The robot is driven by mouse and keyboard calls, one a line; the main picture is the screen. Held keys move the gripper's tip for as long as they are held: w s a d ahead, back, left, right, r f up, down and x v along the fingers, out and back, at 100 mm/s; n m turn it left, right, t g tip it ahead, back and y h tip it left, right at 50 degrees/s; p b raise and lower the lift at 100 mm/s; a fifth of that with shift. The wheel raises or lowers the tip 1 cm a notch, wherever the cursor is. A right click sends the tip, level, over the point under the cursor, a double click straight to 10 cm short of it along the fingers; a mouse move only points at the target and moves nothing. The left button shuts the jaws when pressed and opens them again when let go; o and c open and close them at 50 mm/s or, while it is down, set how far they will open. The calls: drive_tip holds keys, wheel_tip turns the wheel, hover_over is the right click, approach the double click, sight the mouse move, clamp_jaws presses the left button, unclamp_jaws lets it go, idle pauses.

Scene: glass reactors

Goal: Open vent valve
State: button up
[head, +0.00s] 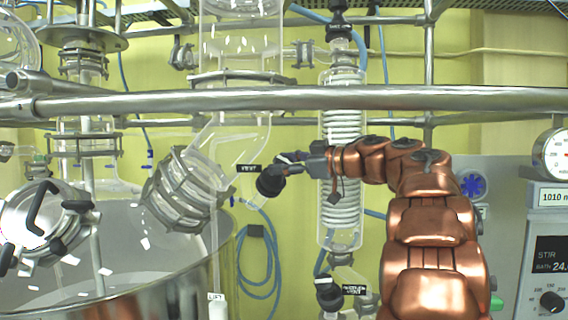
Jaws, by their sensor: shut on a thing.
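The black vent valve knob (270,183) is near the middle of the head view, just right of the black VENT label (249,169) and beside the clear angled glass neck. My gripper (287,168) reaches in from the right on my copper-coloured arm. It is shut on the vent valve knob. The fingers are small and dark against the dark knob, so their exact contact and the knob's turn angle are hard to make out.
A steel rail (300,98) crosses above my arm. A coiled glass condenser (342,210) stands behind my wrist. A steel vessel (170,295) and a clamped glass joint (182,192) are at left. A second labelled black valve (328,294) is below; a control panel (548,270) is at right.

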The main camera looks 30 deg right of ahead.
idle(0.3)
drive_tip(key=o, duration=1.2)
drive_tip(key=shift+c, duration=0.2)
drive_tip(key=shift+m+h, duration=0.3)
drive_tip(key=shift+m, duration=0.1)
drive_tip(key=shift+a+m+t+h+b, duration=0.1)
drive_tip(key=shift+m+t+h+b, duration=0.25)
drive_tip(key=shift+m+t, duration=0.2)
drive_tip(key=shift+f+m+t+h+b, duration=0.3)
drive_tip(key=shift+m+h+b, duration=0.35)
drive_tip(key=shift+m+b, duration=0.4)
drive_tip(key=m+t+h+b, duration=0.1)
drive_tip(key=m+h+b, duration=0.2)
drive_tip(key=m+b, duration=0.1)
drive_tip(key=shift+r+h+b, duration=0.15)
drive_tip(key=shift+h+b, duration=0.15)
drive_tip(key=shift+b, duration=0.3)
